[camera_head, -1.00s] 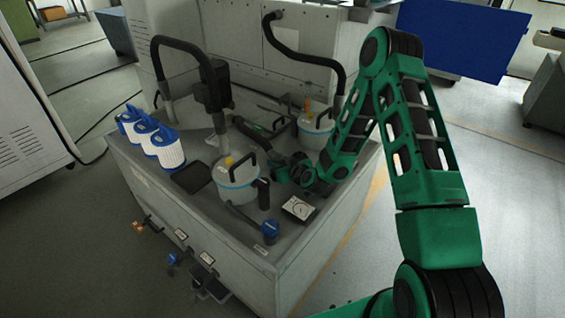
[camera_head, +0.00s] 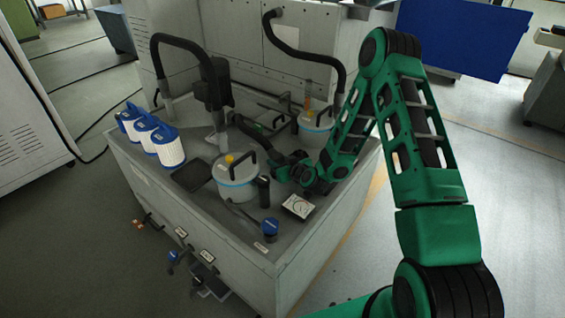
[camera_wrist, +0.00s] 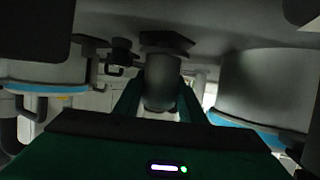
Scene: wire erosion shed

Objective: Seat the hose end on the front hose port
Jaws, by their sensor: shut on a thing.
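My gripper (camera_wrist: 162,103) is shut on the pale grey hose end (camera_wrist: 162,82), which shows between its fingers in the wrist view. In the head view the black front hose (camera_head: 185,42) arches to a black part, with the pale grey end (camera_head: 218,125) hanging below it. My gripper (camera_head: 236,120) is beside this end, small and partly dark there. The front canister (camera_head: 237,185) is white with a blue band and yellow knob. A black upright stub (camera_head: 264,190) at its right side looks like the front hose port. The held end is apart from that stub.
The grey tank top (camera_head: 215,222) carries a rear canister (camera_head: 315,128) with its own black hose (camera_head: 300,55), several white-and-blue filters (camera_head: 165,145), a dark pad (camera_head: 190,176), a gauge plate (camera_head: 298,206) and a blue knob (camera_head: 270,227). The front canister is close to my wrist.

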